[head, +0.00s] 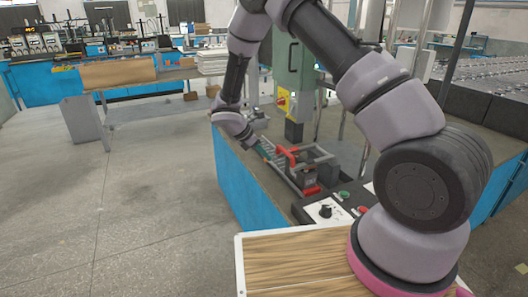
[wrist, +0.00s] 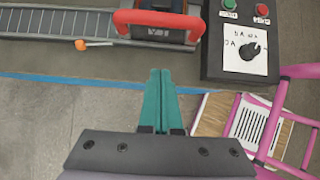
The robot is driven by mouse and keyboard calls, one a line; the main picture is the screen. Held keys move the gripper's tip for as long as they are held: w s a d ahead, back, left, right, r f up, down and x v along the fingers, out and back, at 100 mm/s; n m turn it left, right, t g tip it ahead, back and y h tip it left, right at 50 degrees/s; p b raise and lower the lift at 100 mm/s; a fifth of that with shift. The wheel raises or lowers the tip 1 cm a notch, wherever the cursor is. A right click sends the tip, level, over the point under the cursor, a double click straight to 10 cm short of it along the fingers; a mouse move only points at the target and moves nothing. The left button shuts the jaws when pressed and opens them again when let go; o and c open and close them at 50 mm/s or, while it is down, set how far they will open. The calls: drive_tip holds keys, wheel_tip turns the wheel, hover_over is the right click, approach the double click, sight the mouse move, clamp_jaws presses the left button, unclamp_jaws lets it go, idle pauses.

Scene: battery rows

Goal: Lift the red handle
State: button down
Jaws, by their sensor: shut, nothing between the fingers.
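The red handle is a thick U-shaped bar at the top centre of the wrist view (wrist: 155,18), set around a dark block (wrist: 152,34). In the head view it shows on the bench, partly beside my gripper (head: 266,150). My gripper's teal fingers also show in the wrist view (wrist: 159,72). They are pressed together with nothing between them. Their tips point at the handle's block from just below it in the picture, with a gap between. The handle is not held.
A grey ribbed rail (wrist: 60,22) runs left of the handle, with an orange-tipped lever (wrist: 82,45). A black control box (wrist: 245,45) with a knob and green and red buttons stands right. The blue-sided bench (head: 235,185) ends near my gripper. A green machine column (head: 294,70) rises behind.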

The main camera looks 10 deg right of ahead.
drive_tip(key=w+d+f, duration=0.1)
drive_tip(key=d, duration=0.4)
drive_tip(key=shift+w+d+f, duration=0.25)
drive_tip(key=shift+w+d, duration=0.05)
drive_tip(key=shift+w, duration=0.1)
drive_tip(key=shift+r, duration=0.1)
